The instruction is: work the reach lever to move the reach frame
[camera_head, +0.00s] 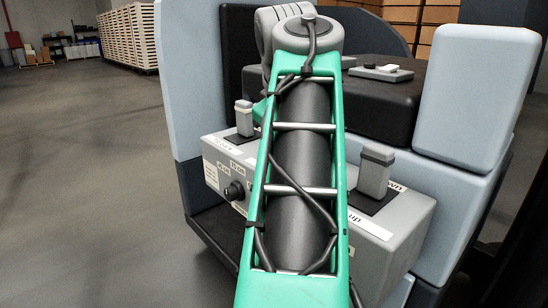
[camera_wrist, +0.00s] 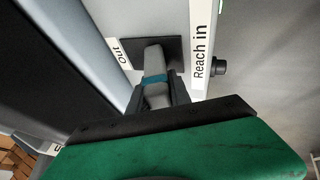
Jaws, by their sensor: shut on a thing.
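The reach lever (camera_wrist: 153,58) is a grey upright handle with a teal band, rising from a dark square plate in the wrist view. A white label reading "Reach in" (camera_wrist: 201,45) lies to its right, and an "Out" label (camera_wrist: 122,54) lies to its left. My gripper (camera_wrist: 157,90) is shut on the lever, with one dark finger on each side of it just around the band. In the head view my green arm covers the middle of the grey console (camera_head: 395,250), and the held lever and fingers are hidden behind it.
A grey lever (camera_head: 244,118) stands at the console's left, and another (camera_head: 375,173) at its right beside an "up" label. A black knob (camera_head: 234,191) sticks out of the front. A dark padded block (camera_head: 390,100) rises behind. Open floor (camera_head: 80,180) lies left.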

